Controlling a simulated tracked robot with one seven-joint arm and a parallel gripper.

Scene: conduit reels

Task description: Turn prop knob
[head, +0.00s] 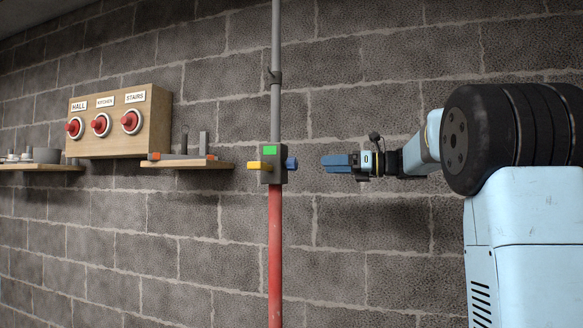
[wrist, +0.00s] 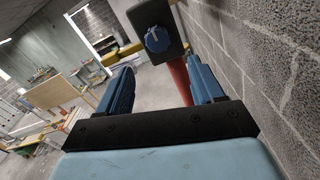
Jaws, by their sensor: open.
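The blue knob (head: 291,164) sits on the right side of a small dark box (head: 281,179) on the vertical prop. The box has a green patch on its front and a yellow part (head: 256,165) on its left side. My gripper (head: 324,161) is open and empty, level with the knob and a short gap to its right, pointing at it. In the wrist view the round, ridged blue knob (wrist: 158,40) faces me, beyond and above the gap between my open fingers (wrist: 157,75). Neither finger touches it.
The prop is grey above and red below (head: 275,240), in front of a block wall (head: 360,260). At left, a wooden panel (head: 121,149) carries red knobs labelled HALL, KITCHEN and STAIRS. A shelf (head: 190,164) with upright pieces lies between panel and prop. Space around my gripper is clear.

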